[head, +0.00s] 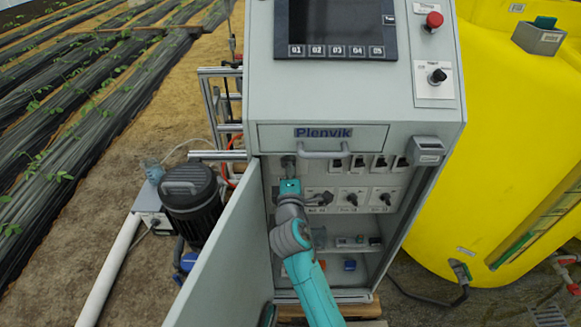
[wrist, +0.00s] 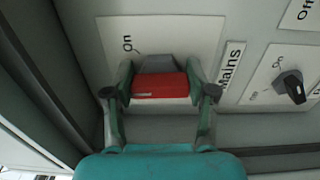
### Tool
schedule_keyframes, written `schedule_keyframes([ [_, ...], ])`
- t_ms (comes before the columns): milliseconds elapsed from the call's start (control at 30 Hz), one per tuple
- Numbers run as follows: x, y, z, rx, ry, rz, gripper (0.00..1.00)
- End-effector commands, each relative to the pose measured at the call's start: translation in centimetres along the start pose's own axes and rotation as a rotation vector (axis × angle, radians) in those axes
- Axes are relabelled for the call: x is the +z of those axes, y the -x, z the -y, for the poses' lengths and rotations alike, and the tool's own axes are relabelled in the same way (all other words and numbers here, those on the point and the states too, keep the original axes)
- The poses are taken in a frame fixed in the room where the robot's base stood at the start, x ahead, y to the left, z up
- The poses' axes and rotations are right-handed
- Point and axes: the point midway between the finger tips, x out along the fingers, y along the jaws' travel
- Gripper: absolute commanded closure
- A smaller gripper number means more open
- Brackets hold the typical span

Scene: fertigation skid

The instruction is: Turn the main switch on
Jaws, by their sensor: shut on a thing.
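The main switch, with a red handle (wrist: 160,86) and a grey part behind it, sits on a white plate beside a "Mains" label. An "On" mark is at the plate's upper left. My gripper (wrist: 160,98) has one finger on each side of the red handle and is shut on it. The handle lies across the wrist picture; whether it points at "On" I cannot tell. In the head view my gripper (head: 288,170) reaches into the open cabinet (head: 275,140) at its upper left, and hides most of the switch.
The cabinet door (head: 222,255) stands open left of my arm. Several smaller black knobs (head: 352,199) and breakers (head: 360,161) are right of my gripper. A drawer handle (head: 320,154) is just above. A yellow tank (head: 505,130) stands at the right, a pump (head: 192,200) at the left.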

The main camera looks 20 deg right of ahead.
Motion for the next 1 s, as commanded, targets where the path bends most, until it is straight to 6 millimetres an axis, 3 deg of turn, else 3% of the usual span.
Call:
schedule_keyframes([
  [600, -0.08, 0.02, 0.49, -0.002, -0.565, 0.001, 0.79],
  [1000, -0.17, 0.02, 0.63, -0.003, -0.787, 0.002, 0.79],
])
